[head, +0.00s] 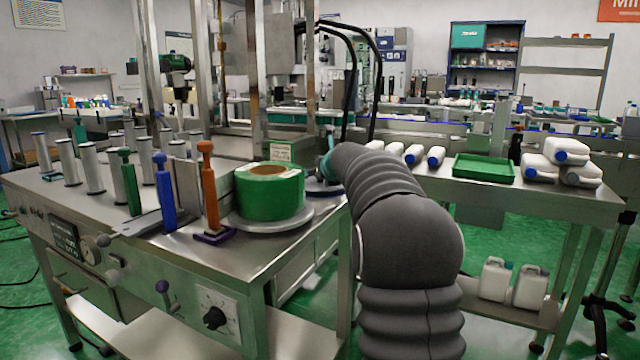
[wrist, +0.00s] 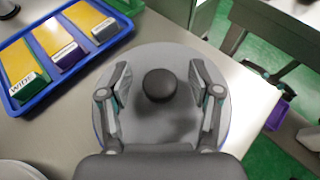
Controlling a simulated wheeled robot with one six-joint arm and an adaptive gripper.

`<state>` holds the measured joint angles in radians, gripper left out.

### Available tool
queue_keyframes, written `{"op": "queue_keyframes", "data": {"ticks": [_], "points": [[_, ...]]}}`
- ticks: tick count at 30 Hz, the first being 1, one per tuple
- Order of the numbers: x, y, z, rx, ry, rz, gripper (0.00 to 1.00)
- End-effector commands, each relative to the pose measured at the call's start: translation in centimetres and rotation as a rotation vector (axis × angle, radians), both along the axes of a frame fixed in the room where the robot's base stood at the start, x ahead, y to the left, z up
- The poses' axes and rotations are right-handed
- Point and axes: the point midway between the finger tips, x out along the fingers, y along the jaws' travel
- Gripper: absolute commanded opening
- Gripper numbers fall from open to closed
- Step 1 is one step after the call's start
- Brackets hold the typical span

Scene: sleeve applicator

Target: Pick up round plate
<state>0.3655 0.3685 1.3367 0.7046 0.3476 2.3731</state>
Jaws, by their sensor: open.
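The round plate (wrist: 185,122) is a flat grey disc with a dark round knob (wrist: 160,84) at its middle, lying on the steel table in the wrist view. My gripper (wrist: 159,68) is open above it, with one finger on each side of the knob and apart from it. Whether the fingertips touch the plate I cannot tell. In the head view the plate (head: 322,188) shows only partly, behind the green roll and my arm. My gripper (head: 326,166) is mostly hidden there by my arm.
A green tape roll (head: 270,193) on a grey disc (head: 262,222) stands close by. Upright orange, blue and green handles (head: 208,190) stand to its left. A blue tray (wrist: 62,81) with labelled yellow blocks lies left of the plate. The table edge is close on the right.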

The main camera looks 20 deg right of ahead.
Motion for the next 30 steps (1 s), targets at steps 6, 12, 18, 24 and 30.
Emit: {"op": "queue_keyframes", "data": {"ticks": [6,12,18,24,30], "points": [[0.0,0.0,0.0,0.0,0.0,0.0,0.38],[0.0,0.0,0.0,0.0,0.0,0.0,0.0],[-0.1,0.0,0.1,-0.001,-0.001,-0.001,0.0],[-0.1,0.0,1.0,-0.001,-0.002,0.0,0.0],[0.0,0.0,3.6,-0.001,-0.004,0.0,0.0]]}}
